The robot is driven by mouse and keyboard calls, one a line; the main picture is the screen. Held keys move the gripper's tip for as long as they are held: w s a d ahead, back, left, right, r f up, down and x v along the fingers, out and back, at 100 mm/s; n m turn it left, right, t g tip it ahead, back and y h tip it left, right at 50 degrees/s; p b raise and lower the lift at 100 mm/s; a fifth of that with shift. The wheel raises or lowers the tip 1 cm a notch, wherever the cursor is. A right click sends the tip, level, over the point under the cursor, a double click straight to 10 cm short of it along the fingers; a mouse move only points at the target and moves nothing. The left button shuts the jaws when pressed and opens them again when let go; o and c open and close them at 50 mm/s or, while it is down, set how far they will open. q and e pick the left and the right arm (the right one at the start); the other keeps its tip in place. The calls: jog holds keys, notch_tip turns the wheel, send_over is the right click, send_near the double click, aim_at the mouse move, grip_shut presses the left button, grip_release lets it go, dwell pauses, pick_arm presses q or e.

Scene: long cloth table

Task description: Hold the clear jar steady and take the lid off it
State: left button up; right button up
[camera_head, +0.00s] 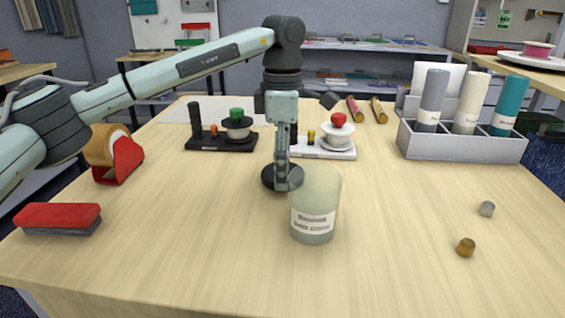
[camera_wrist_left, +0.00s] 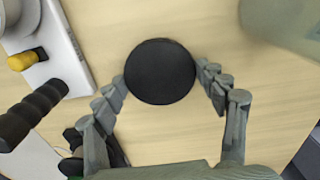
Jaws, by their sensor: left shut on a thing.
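The clear jar (camera_head: 314,187) stands upright on the table, with a white label on its front and no lid on its top. Part of it also shows at the top right of the left wrist view (camera_wrist_left: 290,25). My left gripper (camera_head: 283,182) points down just behind and left of the jar. It is shut on the round black lid (camera_head: 268,180), which sits between its fingertips in the left wrist view (camera_wrist_left: 160,72). The lid is beside the jar, at or near table height; I cannot tell whether it touches the table. My right gripper is not in view.
A black stand (camera_head: 215,145) and a white stand (camera_head: 330,152) with small parts are behind. A grey divided rack (camera_head: 460,147) holds bottles at right. A red tape dispenser (camera_head: 122,163) and red-topped block (camera_head: 60,214) are at left. Two small caps (camera_head: 466,247) lie right.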

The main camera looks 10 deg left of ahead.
pick_arm(q)
jog(key=shift+f, duration=0.15)
jog(key=o, duration=1.3)
